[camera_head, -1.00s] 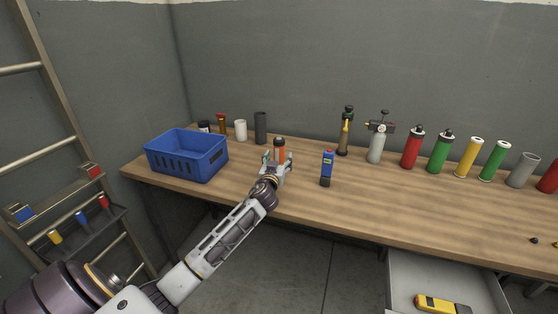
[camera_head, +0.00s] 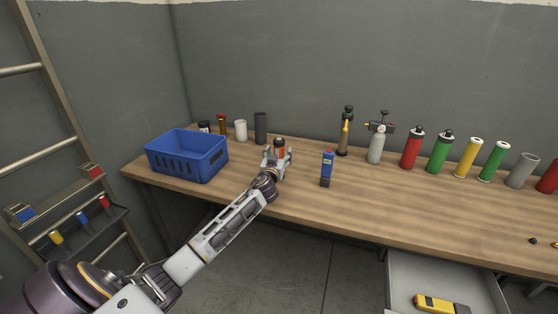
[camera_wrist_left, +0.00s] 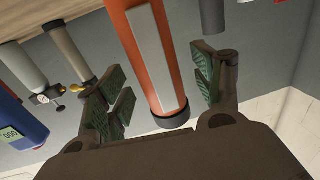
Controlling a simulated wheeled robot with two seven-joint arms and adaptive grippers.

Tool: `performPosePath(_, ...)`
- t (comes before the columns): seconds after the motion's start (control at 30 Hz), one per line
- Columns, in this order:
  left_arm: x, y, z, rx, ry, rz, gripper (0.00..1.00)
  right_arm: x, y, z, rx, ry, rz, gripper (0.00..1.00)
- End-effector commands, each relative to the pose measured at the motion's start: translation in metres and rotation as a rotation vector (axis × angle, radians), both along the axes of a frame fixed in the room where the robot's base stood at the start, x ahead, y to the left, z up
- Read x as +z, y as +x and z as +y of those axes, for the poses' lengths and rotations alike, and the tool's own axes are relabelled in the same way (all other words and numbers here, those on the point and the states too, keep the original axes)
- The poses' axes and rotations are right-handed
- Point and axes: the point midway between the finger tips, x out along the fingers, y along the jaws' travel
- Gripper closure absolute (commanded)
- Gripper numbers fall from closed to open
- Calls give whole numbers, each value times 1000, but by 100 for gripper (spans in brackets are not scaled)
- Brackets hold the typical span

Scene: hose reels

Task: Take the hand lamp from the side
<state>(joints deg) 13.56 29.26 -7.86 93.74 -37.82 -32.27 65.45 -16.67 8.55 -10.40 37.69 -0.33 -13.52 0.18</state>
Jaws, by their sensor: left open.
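The hand lamp (camera_head: 279,146) stands upright on the bench, an orange cylinder with a dark cap and a pale strip. In the left wrist view the orange lamp (camera_wrist_left: 156,55) lies between the two fingers, its dark end ring near them. My left gripper (camera_head: 276,159) is open at the lamp's near side, one finger on each side of it. In the wrist view the open gripper (camera_wrist_left: 160,95) shows gaps on both sides of the lamp. The lamp's lower part is hidden by the gripper in the head view. My right gripper is not in view.
A blue meter (camera_head: 327,168) stands close to the right of the gripper. A blue crate (camera_head: 187,158) is on the left. A dark cylinder (camera_head: 261,128) stands behind. A torch (camera_head: 344,134), a grey bottle (camera_head: 377,145) and several coloured canisters stand along the back right. An open drawer (camera_head: 405,275) is below.

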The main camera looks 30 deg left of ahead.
Motion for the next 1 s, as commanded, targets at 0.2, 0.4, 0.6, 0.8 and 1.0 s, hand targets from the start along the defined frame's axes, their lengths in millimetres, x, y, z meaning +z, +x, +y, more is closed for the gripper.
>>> performPosePath(0.2,0,10,4,0,1,0,33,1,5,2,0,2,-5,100)
performPosePath(0.4,0,11,4,0,0,0,33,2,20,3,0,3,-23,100)
performPosePath(0.6,0,11,4,0,1,0,33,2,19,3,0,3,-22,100)
performPosePath(0.8,0,11,4,0,1,0,43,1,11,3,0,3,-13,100)
performPosePath(1.0,0,11,4,0,1,0,69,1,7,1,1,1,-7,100)
